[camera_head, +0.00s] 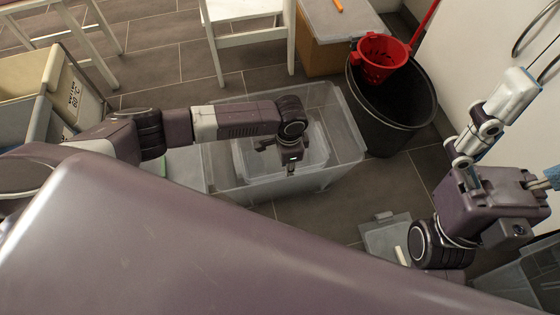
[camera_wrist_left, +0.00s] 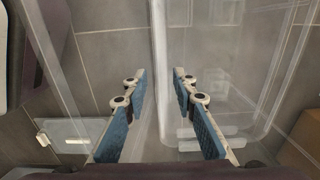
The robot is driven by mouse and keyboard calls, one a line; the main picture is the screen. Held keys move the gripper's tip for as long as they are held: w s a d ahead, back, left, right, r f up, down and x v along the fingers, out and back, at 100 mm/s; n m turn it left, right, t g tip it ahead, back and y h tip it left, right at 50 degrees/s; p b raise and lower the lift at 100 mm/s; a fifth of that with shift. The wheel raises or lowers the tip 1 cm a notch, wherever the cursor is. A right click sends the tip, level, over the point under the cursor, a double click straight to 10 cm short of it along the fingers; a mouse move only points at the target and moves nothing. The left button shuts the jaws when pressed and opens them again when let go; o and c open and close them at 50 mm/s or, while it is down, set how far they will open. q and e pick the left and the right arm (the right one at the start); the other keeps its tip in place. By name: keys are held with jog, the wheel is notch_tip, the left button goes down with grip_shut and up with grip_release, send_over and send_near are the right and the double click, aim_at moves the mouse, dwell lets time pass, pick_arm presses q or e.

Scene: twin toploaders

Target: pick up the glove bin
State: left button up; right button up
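A large clear plastic tub (camera_head: 345,152) stands on the floor in the middle of the head view, with a smaller clear bin (camera_head: 245,160) inside its outline. No label shows, so I cannot tell which is the glove bin. My left gripper (camera_head: 280,158) is over these bins. In the left wrist view its blue-padded fingers (camera_wrist_left: 160,76) are apart, with a clear wall (camera_wrist_left: 159,45) running through the gap in the picture; contact is not clear. My right gripper (camera_head: 552,177) is cut off at the right edge, with only a little blue padding visible.
A black bucket (camera_head: 395,125) holding a red basket (camera_head: 378,62) stands right of the tub. A white chair (camera_head: 248,44) and a small cabinet (camera_head: 340,22) are behind. Beige crates (camera_head: 62,85) stand at left. A flat translucent piece (camera_head: 383,236) lies on the floor.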

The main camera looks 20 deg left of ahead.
pick_arm(q)
jog(key=shift+f+b, duration=0.5)
jog(key=shift+f, duration=0.9)
grip_shut()
